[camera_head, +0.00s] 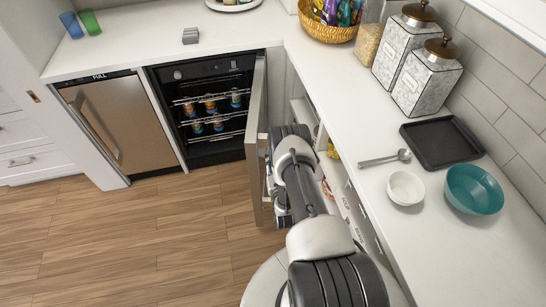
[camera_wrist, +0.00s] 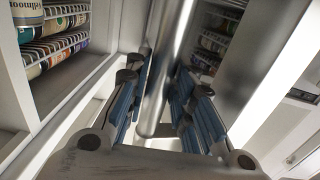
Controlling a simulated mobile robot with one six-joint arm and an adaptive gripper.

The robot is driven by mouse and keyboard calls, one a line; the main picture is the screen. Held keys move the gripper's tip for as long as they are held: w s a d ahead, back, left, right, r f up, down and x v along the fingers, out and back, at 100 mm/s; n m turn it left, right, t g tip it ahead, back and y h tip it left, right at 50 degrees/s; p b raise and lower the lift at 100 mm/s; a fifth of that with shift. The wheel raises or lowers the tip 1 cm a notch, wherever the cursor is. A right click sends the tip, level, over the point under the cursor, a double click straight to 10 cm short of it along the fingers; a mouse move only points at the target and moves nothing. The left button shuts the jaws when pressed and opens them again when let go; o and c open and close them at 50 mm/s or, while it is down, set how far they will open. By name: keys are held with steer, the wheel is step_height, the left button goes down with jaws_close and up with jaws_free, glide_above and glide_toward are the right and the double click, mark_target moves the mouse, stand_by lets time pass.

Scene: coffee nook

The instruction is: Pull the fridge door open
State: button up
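The fridge (camera_head: 205,105) stands under the counter at the back, its dark inside and wire racks of cans in plain sight. Its door (camera_head: 256,150) is swung wide open, hinged on the right, and shows nearly edge-on in the head view. My gripper (camera_head: 272,178) is at the door's outer side, mostly hidden by my own arm. In the wrist view, the shiny metal door handle (camera_wrist: 172,50) runs between the two blue-padded fingers of my gripper (camera_wrist: 164,85). The fingers lie close against it on both sides.
A closed steel-fronted appliance (camera_head: 115,122) marked FULL stands left of the fridge. The right counter (camera_head: 340,110) runs close beside my arm, with open shelves (camera_head: 305,118) below it. The wooden floor (camera_head: 150,235) left of the door is clear.

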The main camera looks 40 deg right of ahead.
steer(key=o, duration=0.3)
steer(key=shift+w+d+r, duration=0.1)
steer(key=shift+r, duration=0.05)
steer(key=shift+o, duration=0.2)
steer(key=v, duration=0.7)
steer(key=shift+s, duration=0.2)
